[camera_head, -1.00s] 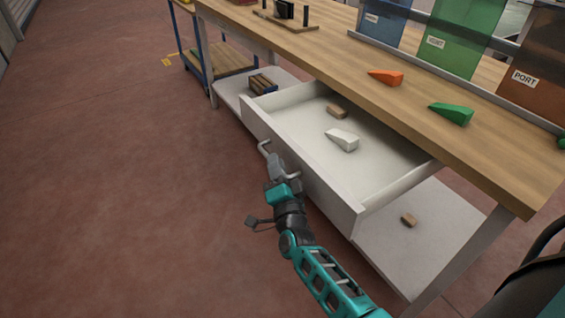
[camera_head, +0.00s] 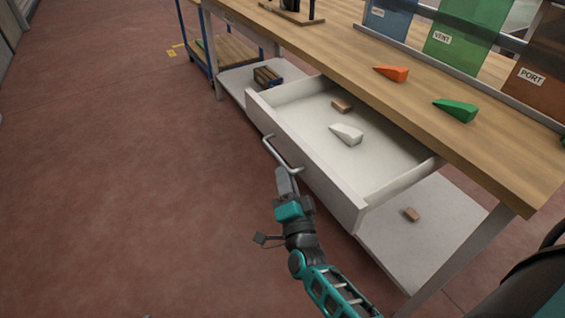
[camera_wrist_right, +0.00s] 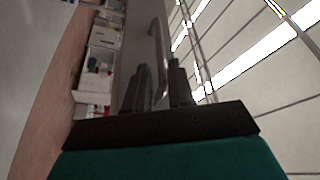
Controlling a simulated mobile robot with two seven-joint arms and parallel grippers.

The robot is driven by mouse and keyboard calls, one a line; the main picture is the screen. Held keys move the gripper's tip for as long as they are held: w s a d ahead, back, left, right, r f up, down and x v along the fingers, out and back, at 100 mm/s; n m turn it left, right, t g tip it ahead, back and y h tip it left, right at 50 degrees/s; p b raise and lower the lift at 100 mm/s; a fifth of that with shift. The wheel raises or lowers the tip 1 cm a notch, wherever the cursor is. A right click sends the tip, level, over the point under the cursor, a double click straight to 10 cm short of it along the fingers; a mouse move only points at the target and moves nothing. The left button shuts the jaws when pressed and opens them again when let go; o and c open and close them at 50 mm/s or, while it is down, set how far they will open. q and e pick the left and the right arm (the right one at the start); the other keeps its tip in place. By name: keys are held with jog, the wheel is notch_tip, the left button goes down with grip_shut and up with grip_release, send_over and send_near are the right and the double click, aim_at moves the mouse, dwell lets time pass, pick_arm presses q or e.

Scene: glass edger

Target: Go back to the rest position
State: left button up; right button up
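My right gripper (camera_head: 284,175) is at the front of the open white drawer (camera_head: 342,193), just short of its metal handle (camera_head: 283,153). In the right wrist view its two dark fingers (camera_wrist_right: 160,88) stand apart, and the handle (camera_wrist_right: 158,45) shows beyond and between them. The gripper looks open and empty. A white wedge (camera_head: 347,134) and a small brown block (camera_head: 342,105) lie in the drawer. My left gripper is not in view.
The wooden workbench (camera_head: 480,145) carries an orange wedge (camera_head: 391,73) and a green wedge (camera_head: 456,110). A lower shelf (camera_head: 400,245) holds another brown block (camera_head: 411,214). A blue-framed cart (camera_head: 228,55) stands beyond. The red floor at left is clear.

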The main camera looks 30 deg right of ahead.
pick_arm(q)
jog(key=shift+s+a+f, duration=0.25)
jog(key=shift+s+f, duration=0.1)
pick_arm(e)
jog(key=shift+v, duration=1.1)
pick_arm(q)
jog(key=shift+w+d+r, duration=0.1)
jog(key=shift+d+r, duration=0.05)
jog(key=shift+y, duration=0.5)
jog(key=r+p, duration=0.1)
jog(key=p, duration=0.1)
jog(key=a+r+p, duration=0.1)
jog(key=p, duration=0.1)
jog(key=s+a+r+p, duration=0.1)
jog(key=p, duration=0.1)
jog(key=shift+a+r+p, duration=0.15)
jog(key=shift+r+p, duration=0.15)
pick_arm(e)
jog(key=s+a+n+g+y, duration=0.2)
jog(key=s+n+g+y, duration=0.1)
jog(key=s+n, duration=0.4)
jog(key=s+a+f+n+g+y, duration=0.1)
jog(key=s+a+n+g+y, duration=0.2)
jog(key=s+n+g, duration=0.3)
jog(key=s+n+y, duration=0.1)
jog(key=s+n, duration=0.1)
jog(key=n, duration=0.2)
jog(key=shift+s+f, duration=0.15)
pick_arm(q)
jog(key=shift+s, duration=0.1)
